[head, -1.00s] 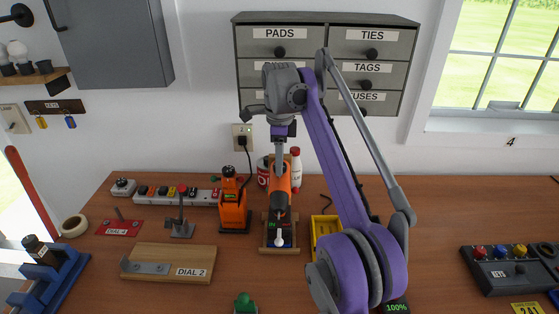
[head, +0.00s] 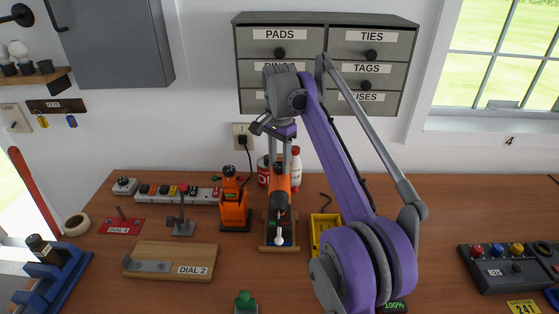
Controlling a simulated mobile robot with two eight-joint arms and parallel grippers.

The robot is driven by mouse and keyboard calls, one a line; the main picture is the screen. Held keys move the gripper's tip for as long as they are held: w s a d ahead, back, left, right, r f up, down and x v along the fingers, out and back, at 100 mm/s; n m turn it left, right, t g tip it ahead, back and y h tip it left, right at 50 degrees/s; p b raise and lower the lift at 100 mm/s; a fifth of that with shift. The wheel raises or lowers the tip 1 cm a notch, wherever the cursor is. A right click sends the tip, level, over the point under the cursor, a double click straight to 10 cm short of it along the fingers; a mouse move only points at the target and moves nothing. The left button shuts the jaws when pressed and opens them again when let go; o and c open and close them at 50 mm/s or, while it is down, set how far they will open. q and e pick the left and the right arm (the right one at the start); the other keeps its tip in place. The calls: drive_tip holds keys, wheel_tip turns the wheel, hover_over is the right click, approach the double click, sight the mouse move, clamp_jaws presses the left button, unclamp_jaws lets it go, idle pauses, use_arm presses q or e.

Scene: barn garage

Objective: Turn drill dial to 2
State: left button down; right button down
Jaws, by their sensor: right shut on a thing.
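An orange and black drill (head: 281,182) sits in a wooden stand (head: 264,240) near the middle of the bench. My right gripper (head: 280,165) comes down over its far upper end, with the fingers on either side of the dark dial there. The gripper is shut on this dial. The dial's face and any numbers on it are hidden or too small to read. My left gripper is not in view.
A second orange device (head: 235,210) stands just left of the drill. A red can (head: 263,172) and a white bottle (head: 296,167) stand close behind. A yellow tray (head: 324,238) is at the right. A board labelled DIAL 2 (head: 172,262) lies front left.

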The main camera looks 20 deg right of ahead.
drive_tip(key=n, duration=0.4)
drive_tip(key=shift+n, duration=2.8)
drive_tip(key=shift+c, duration=1.9)
unclamp_jaws()
